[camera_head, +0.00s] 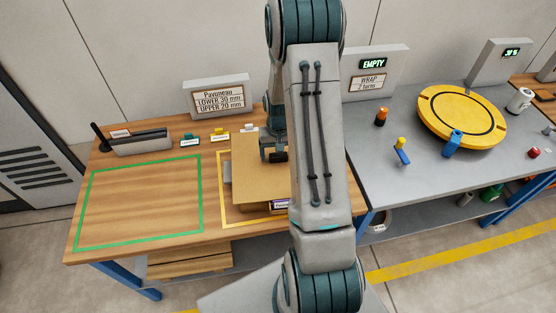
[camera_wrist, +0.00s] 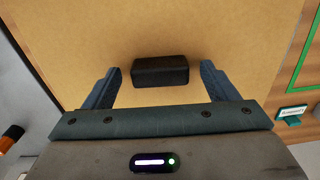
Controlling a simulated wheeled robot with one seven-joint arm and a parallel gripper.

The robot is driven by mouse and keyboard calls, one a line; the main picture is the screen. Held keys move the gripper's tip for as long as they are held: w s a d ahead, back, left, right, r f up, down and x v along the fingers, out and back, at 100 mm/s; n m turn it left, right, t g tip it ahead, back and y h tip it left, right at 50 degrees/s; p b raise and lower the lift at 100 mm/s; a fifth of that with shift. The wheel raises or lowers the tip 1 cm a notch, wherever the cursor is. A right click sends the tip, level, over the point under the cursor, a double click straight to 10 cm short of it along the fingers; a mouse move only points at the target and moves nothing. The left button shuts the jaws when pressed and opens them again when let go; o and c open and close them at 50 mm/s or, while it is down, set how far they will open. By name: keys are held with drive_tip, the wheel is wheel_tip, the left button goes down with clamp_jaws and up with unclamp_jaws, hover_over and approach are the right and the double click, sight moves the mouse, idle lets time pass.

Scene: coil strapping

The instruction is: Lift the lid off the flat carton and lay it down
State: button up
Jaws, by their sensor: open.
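The flat carton (camera_head: 256,185) lies on the wooden table inside a yellow outline, with my arm covering its right part. Its tan lid (camera_wrist: 215,35) fills most of the wrist view, with a black block-shaped handle (camera_wrist: 160,71) on it. My gripper (camera_wrist: 160,88) is open above the lid. Its two blue-grey fingers stand on either side of the handle, with a gap visible on both sides. In the head view my gripper (camera_head: 273,155) is over the carton, mostly hidden by my own arm.
A green-outlined area (camera_head: 140,203) on the table to the left is bare. Small labelled blocks, including a green one (camera_head: 190,140), and a grey holder (camera_head: 143,142) line the back edge. A grey bench (camera_head: 420,170) with a yellow turntable (camera_head: 462,117) stands to the right.

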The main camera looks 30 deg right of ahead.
drive_tip(key=shift+f, duration=0.2)
drive_tip(key=c, duration=1.1)
